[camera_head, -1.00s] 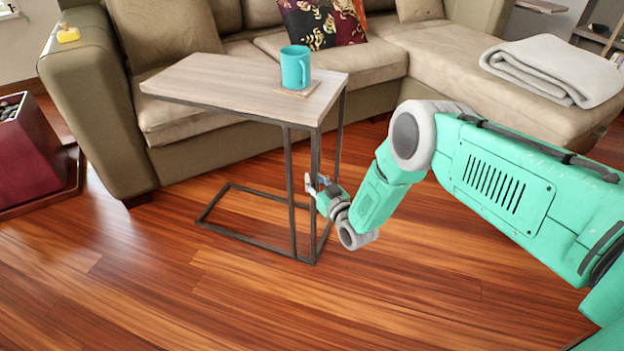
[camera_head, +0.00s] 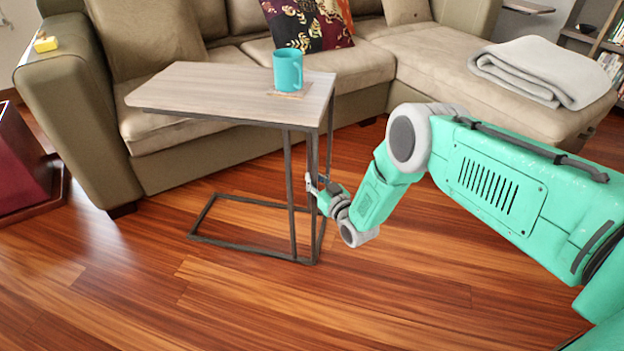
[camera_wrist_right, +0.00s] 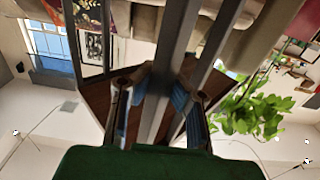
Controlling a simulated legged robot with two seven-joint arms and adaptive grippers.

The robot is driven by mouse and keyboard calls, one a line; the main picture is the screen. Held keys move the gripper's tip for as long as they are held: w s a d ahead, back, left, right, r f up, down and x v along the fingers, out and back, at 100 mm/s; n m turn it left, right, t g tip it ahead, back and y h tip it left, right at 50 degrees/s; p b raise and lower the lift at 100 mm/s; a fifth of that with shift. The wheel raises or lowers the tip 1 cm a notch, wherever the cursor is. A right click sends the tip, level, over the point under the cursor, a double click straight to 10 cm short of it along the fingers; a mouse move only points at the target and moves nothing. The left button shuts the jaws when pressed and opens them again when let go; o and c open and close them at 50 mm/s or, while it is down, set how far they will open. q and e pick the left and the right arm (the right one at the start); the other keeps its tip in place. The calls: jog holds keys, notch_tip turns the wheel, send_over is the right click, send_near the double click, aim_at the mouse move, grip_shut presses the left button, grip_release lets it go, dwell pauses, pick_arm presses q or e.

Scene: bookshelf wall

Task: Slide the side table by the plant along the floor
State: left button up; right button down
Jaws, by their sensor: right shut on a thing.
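The side table has a pale wood top (camera_head: 215,92) and a thin dark metal frame with a floor-level base (camera_head: 240,245). It stands upright on the wood floor in front of the sofa. My right gripper (camera_head: 313,186) is shut on a dark upright leg at the table's right end, below the top. In the right wrist view, the gripper fingers (camera_wrist_right: 160,105) lie on both sides of a metal leg (camera_wrist_right: 172,60). A leafy green plant (camera_wrist_right: 257,108) shows at the right of that view. My left gripper is not in view.
A teal mug (camera_head: 288,70) stands on a coaster (camera_head: 290,92) on the tabletop. The beige sofa (camera_head: 92,110) is close behind the table, with a folded grey blanket (camera_head: 540,72) on its chaise. A dark red box (camera_head: 22,165) stands at far left. Floor in front (camera_head: 200,310) is clear.

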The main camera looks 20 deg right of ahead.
jog(key=c, duration=1.6)
grip_release()
jog(key=shift+d, duration=0.2)
jog(key=shift+s+f, duration=0.1)
jog(key=s, duration=0.4)
jog(key=s+d, duration=0.1)
jog(key=s, duration=0.3)
jog(key=s+d, duration=0.1)
jog(key=s, duration=0.2)
jog(key=shift+s, duration=0.4)
jog(key=shift+a, duration=0.1)
